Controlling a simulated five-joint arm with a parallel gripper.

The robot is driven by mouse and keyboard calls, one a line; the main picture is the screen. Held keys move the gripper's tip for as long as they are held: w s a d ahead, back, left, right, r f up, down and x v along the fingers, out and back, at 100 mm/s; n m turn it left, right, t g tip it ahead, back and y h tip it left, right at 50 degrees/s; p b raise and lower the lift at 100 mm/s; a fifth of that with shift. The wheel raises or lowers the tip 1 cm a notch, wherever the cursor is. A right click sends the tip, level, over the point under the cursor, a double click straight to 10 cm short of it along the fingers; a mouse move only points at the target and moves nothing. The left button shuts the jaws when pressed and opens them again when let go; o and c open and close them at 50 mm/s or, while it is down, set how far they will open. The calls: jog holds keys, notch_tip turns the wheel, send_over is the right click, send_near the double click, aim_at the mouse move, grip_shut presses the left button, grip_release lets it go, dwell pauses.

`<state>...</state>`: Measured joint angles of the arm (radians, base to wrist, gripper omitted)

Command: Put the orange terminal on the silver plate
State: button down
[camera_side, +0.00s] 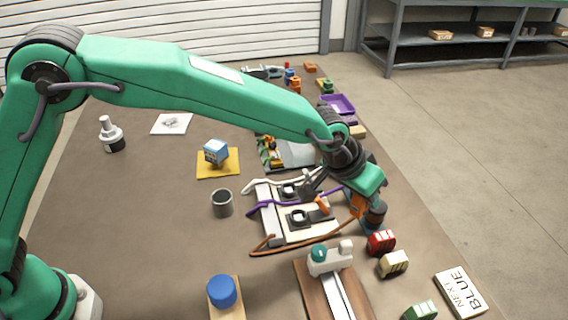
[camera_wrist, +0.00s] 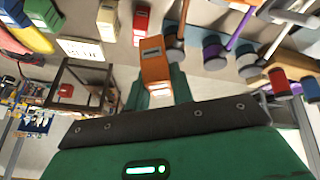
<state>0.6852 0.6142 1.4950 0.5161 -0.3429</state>
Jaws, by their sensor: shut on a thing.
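The orange terminal (camera_wrist: 155,66) shows in the wrist view right at the end of my gripper (camera_wrist: 158,88), which is shut on it. In the side view the orange terminal (camera_side: 357,206) hangs under my green gripper (camera_side: 362,200), just right of the cable board. How high it is above the table I cannot tell. The silver plate (camera_side: 299,154) lies flat behind the cable board, partly hidden by my arm. It is apart from the terminal, further back and to the left.
The board (camera_side: 270,222) with white, purple and brown cables lies left of my gripper. Red (camera_side: 381,242), cream (camera_side: 393,264) and green (camera_side: 420,311) terminals stand in front right. A dark cylinder (camera_side: 375,216) stands close to my gripper. A purple tray (camera_side: 339,104) is behind.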

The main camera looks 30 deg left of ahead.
jog(key=w+a+n+y, duration=0.1)
jog(key=w+a, duration=0.3)
jog(key=a, duration=0.3)
jog(key=w+a+n, duration=0.2)
jog(key=w+a, duration=0.3)
jog(key=a, duration=0.2)
jog(key=n+y, duration=0.5)
jog(key=n, duration=0.1)
send_over(174, 119)
jog(key=s+d, duration=0.1)
jog(key=s, duration=0.1)
jog(key=shift+t, duration=0.3)
notch_tip(174, 119, down, 6)
jog(key=shift+s+f, duration=0.1)
jog(key=shift+f, duration=0.15)
jog(key=shift+d+f, duration=0.1)
jog(key=shift+f, duration=1.9)
jog(key=shift+f, duration=0.15)
jog(key=c, duration=1.2)
grip_release()
